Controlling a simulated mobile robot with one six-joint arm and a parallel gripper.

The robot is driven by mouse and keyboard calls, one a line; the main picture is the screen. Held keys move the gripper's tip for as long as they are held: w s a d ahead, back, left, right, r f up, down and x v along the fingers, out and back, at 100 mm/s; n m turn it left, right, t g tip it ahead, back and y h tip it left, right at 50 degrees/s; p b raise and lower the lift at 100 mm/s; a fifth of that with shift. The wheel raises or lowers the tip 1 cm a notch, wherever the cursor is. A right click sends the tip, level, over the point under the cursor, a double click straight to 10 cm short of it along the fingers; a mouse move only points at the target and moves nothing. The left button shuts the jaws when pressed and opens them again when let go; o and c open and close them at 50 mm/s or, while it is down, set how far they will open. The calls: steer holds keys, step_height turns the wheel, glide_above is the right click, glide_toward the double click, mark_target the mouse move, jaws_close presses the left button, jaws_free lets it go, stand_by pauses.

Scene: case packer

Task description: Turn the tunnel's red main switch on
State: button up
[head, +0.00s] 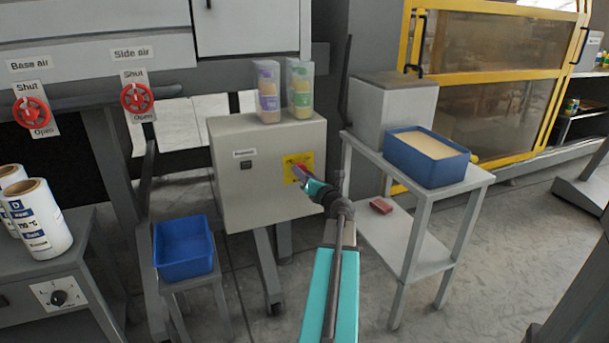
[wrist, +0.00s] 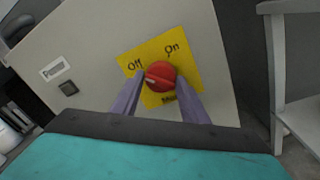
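The red main switch (wrist: 161,75) is a round knob on a yellow plate (wrist: 193,58) marked Off, On and a partly hidden word. Its white mark points to the left, toward Off. The yellow plate (head: 290,162) is on the front of a grey cabinet (head: 250,190) in the head view, where my gripper (head: 303,174) largely covers the knob. In the wrist view my gripper's purple fingers (wrist: 160,85) stand apart, one on each side of the knob. Whether they touch it is hard to tell.
Two bottles in clear holders (head: 268,92) stand on the cabinet. A blue bin (head: 184,250) is low at left. A grey trolley (head: 470,178) at right carries a blue tray (head: 430,165). Two red valve handles (head: 31,112) (head: 137,98), labelled Base air and Side air, are at left.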

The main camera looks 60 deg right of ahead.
steer(key=shift+s+d+m+p, duration=0.1)
steer(key=shift+m+p, duration=0.3)
steer(key=shift+a+f+m+h+p, duration=0.1)
steer(key=shift+m+h+p, duration=0.25)
steer(key=shift+m+p, duration=2.3)
steer(key=shift+a+f+m+h+p, duration=0.1)
steer(key=shift+m+h+p, duration=0.3)
steer(key=shift+m+p, duration=2.2)
steer(key=shift+f+m+h+p, duration=0.1)
steer(key=shift+m+h+p, duration=0.25)
steer(key=shift+m+p, duration=2.3)
steer(key=m+b, duration=0.2)
steer(key=b, duration=0.1)
steer(key=shift+m, duration=0.4)
steer(key=o, duration=0.8)
steer(key=shift+o, duration=1)
steer(key=shift+r, duration=0.1)
